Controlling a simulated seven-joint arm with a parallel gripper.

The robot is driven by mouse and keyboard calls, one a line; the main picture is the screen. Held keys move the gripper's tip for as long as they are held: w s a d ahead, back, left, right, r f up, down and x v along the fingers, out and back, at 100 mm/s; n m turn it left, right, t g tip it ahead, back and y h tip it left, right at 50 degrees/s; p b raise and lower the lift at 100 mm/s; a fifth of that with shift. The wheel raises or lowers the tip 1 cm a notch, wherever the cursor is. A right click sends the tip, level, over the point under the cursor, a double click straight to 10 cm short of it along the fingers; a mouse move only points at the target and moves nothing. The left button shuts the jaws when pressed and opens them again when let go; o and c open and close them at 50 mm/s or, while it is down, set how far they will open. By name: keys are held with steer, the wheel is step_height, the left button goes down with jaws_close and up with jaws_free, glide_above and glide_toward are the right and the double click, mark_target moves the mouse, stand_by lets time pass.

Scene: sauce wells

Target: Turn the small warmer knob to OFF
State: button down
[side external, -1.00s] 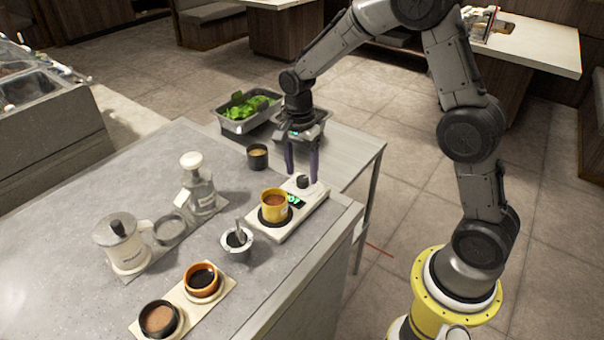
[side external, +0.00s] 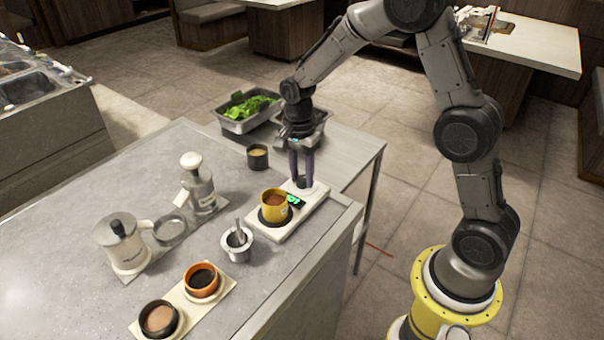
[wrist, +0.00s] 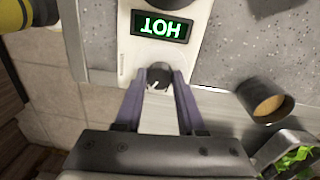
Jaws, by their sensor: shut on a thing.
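The small warmer (side external: 288,222) is a white slab near the counter's right edge, with a yellow cup of brown sauce (side external: 273,206) on its round plate. Its display (wrist: 161,26) glows green and reads HOT, upside down in the wrist view. The dark knob (wrist: 158,78), with a white pointer mark, sits at the warmer's end near my gripper. My gripper (side external: 302,183) points down over that end. In the wrist view my gripper (wrist: 158,80) has its two purple fingers shut on the knob's sides. In the side view the fingers partly hide the knob.
A dark cup (side external: 257,157) stands behind the warmer, and a metal cup with a utensil (side external: 237,243) stands left of it. A tray of greens (side external: 247,112) is behind. Orange (side external: 203,281) and dark (side external: 160,319) sauce cups share a board in front. A pump bottle (side external: 196,185) stands left.

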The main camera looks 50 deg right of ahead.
steer(key=shift+n, duration=0.4)
steer(key=n, duration=0.4)
steer(key=shift+n, duration=0.3)
steer(key=n, duration=0.6)
steer(key=shift+h, duration=0.3)
steer(key=n, duration=0.6)
steer(key=shift+s+r+n+t, duration=0.1)
steer(key=shift+n+t, duration=0.2)
steer(key=shift+n, duration=0.1)
steer(key=n, duration=0.5)
steer(key=shift+n, duration=0.3)
steer(key=c, duration=0.5)
jaws_free()
